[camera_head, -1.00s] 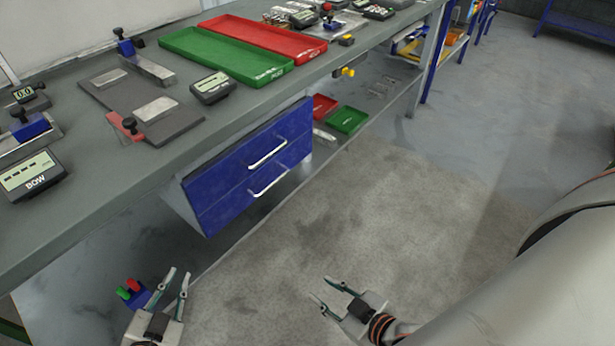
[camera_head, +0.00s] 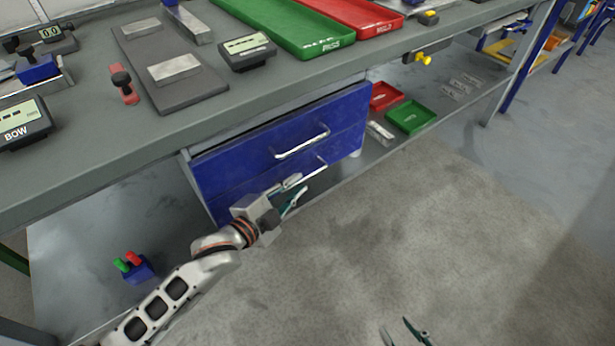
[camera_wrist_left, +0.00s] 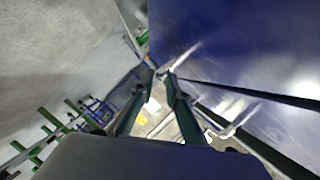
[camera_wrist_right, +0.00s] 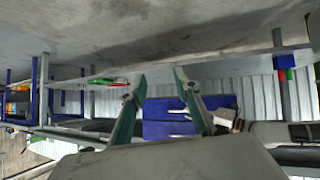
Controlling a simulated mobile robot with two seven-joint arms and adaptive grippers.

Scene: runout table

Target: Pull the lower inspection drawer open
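The blue lower inspection drawer (camera_head: 336,150) is under the bench, below the blue upper drawer (camera_head: 240,143). Its front looks flush with the upper one. Its bar handle (camera_head: 310,171) is partly hidden by my left gripper (camera_head: 297,189). In the left wrist view the left fingertips (camera_wrist_left: 161,73) are close together around the end of the lower handle (camera_wrist_left: 184,60). The upper drawer's handle (camera_wrist_left: 235,121) is seen beyond the seam. My right gripper (camera_wrist_right: 159,76) is open and empty, away from the drawers; its fingertips show at the bottom edge of the head view (camera_head: 402,332).
The bench top (camera_head: 110,165) overhangs the drawers. A red tray (camera_head: 386,96) and a green tray (camera_head: 411,117) lie on the low shelf right of the drawers. A blue block with red and green handles (camera_head: 138,270) is at lower left. The floor (camera_head: 440,230) in front is clear.

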